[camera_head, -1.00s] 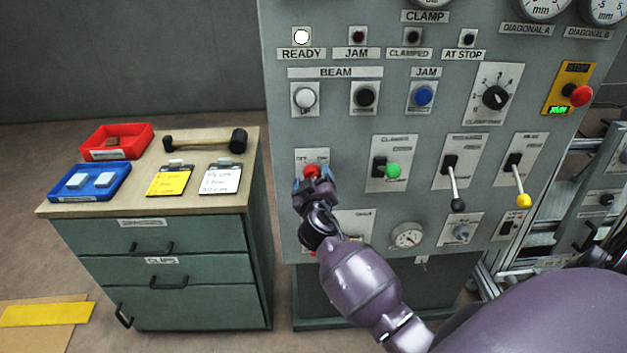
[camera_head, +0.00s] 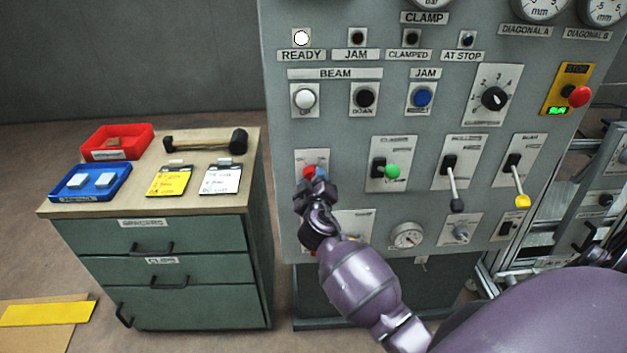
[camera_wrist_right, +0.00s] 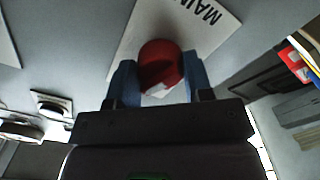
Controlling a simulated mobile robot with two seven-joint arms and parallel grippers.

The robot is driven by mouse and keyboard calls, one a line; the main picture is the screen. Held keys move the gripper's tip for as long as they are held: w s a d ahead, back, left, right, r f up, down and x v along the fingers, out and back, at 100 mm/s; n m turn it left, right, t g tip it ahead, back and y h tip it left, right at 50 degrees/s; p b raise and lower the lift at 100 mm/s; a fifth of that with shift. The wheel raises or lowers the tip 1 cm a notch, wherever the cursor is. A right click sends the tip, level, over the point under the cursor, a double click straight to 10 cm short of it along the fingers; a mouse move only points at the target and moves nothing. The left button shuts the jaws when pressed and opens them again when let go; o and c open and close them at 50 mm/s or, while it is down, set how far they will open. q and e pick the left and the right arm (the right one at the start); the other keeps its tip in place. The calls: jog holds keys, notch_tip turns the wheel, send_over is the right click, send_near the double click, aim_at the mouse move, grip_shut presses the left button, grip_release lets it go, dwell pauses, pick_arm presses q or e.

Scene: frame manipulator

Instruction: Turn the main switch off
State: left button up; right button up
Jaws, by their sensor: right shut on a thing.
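The main switch is a red knob (camera_head: 308,172) on a pale plate (camera_head: 302,156) at the lower left of the grey control panel. My right gripper (camera_head: 314,175) is at this knob, with its fingers and wrist covering part of the knob and plate. In the right wrist view the red knob (camera_wrist_right: 160,62) sits between the two blue fingers of my right gripper (camera_wrist_right: 159,82), which is shut on it. Part of the label "MAIN" (camera_wrist_right: 205,14) shows on the plate behind. The knob's exact angle is hard to read. My left gripper is not in view.
A green knob (camera_head: 392,171) and levers with black (camera_head: 457,205) and yellow (camera_head: 522,201) ends are to the right. The white READY lamp (camera_head: 301,38) is lit. A drawer cabinet (camera_head: 160,270) with trays and a mallet (camera_head: 207,142) stands left.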

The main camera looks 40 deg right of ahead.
jog(key=n, duration=0.2)
jog(key=shift+n+p, duration=0.3)
jog(key=shift+n, duration=0.1)
jog(key=n+p, duration=0.1)
jog(key=n, duration=0.3)
jog(key=shift+n+p, duration=0.5)
jog(key=shift+n, duration=0.8)
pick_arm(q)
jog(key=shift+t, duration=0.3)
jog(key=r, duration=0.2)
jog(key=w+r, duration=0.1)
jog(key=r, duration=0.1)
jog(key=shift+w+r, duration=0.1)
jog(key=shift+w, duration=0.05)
pick_arm(e)
jog(key=shift+n, duration=0.4)
jog(key=o, duration=0.8)
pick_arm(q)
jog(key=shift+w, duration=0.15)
pick_arm(e)
jog(key=shift+o, duration=0.6)
